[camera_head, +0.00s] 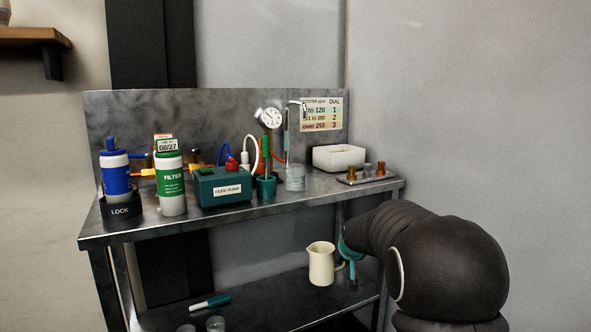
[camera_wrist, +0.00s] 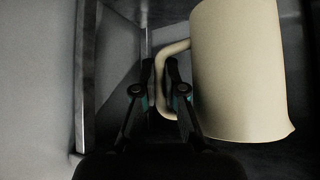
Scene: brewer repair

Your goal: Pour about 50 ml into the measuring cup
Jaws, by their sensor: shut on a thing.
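A cream pitcher (camera_head: 321,264) is in front of the lower part of the steel bench, below the worktop. In the wrist view the pitcher (camera_wrist: 238,70) stands upright on the right, its handle (camera_wrist: 167,80) between my fingers. My gripper (camera_wrist: 162,72) is shut on that handle. In the head view my gripper (camera_head: 347,247) is mostly hidden by my arm. A clear measuring cup (camera_head: 295,178) stands on the worktop, right of the green feed pump. Whether it holds liquid is too small to tell. The inside of the pitcher is not visible.
The worktop (camera_head: 150,228) holds a green filter bottle (camera_head: 170,180), a blue bottle (camera_head: 115,178), the feed pump (camera_head: 222,187), a white bin (camera_head: 339,157) and a tray of small fittings (camera_head: 366,176). A marker (camera_head: 209,301) lies on the lower shelf.

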